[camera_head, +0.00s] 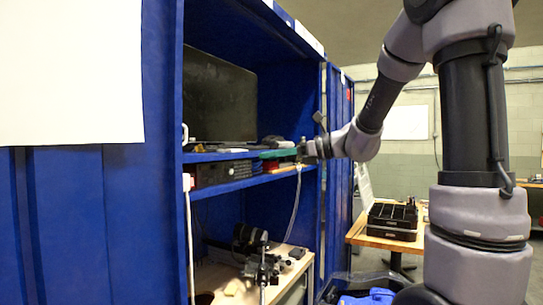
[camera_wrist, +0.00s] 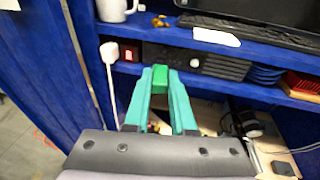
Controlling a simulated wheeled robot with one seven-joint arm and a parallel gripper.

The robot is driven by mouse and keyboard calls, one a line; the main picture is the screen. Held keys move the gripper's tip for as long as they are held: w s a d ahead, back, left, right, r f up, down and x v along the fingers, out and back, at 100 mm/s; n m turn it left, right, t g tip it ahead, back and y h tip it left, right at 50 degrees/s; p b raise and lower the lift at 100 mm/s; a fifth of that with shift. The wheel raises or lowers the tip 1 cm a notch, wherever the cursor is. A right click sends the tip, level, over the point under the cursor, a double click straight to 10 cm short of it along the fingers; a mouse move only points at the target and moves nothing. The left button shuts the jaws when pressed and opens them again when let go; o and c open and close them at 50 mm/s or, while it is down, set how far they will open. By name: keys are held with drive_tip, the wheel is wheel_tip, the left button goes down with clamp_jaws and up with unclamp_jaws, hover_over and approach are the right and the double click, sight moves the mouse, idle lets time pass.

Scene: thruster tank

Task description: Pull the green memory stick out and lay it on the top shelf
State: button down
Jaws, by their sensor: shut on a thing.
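My gripper (camera_wrist: 160,78) has teal fingers shut on the green memory stick (camera_wrist: 160,74), a small green block between the tips in the wrist view. The stick shows in front of the black computer unit (camera_wrist: 222,66) on the lower shelf; I cannot tell whether it still touches the unit. In the head view my gripper (camera_head: 268,154) reaches left into the blue cabinet at about shelf height, and the stick cannot be made out. The top shelf (camera_wrist: 158,34) lies above the fingertips in the wrist view.
On the top shelf are a white mug (camera_wrist: 112,9), a keyboard (camera_wrist: 250,30), a white card (camera_wrist: 216,37) and a monitor (camera_head: 219,98). A white cable (camera_wrist: 111,80) hangs left of the fingers. Dark equipment (camera_head: 262,262) stands below.

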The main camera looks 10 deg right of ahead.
drive_tip(key=shift+v, duration=1.35)
drive_tip(key=shift+d+f, duration=0.1)
drive_tip(key=shift+f, duration=0.1)
